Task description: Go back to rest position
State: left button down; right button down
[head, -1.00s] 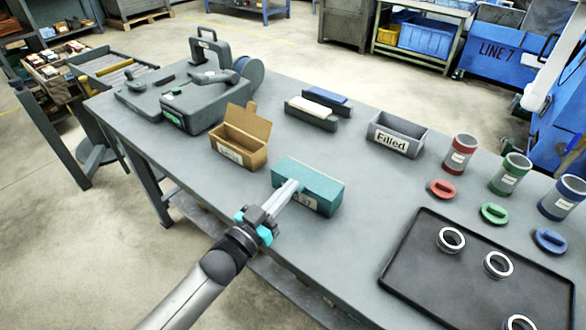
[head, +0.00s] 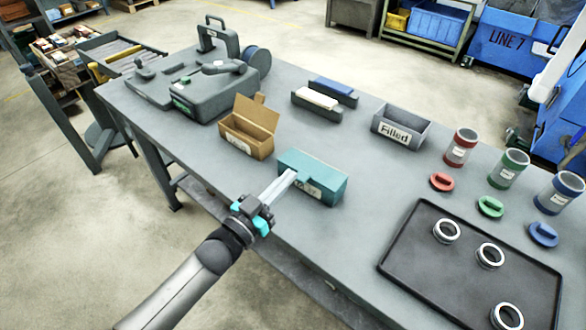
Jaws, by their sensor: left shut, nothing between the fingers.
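My left gripper (head: 288,177) comes in from the lower left with its fingers shut and nothing held. Its fingertips are in front of the near side of the teal box (head: 318,169), covering part of that box's label; I cannot tell whether they touch it. My right gripper is not in view. Metal rings (head: 447,231) lie on the black tray (head: 408,245) at the lower right.
A grey workbench (head: 300,228) carries an open cardboard box (head: 262,138), a grey bin labelled Filled (head: 402,126) and a grey machine (head: 212,95). Red (head: 461,147), green (head: 510,168) and blue (head: 560,192) cups stand at the right, lids nearby.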

pick_arm(q)
jog(key=v, duration=0.3)
jog(key=f+v, duration=0.1)
jog(key=v, duration=0.2)
jog(key=shift+s+a+f, duration=0.2)
jog(key=shift+a+f, duration=0.05)
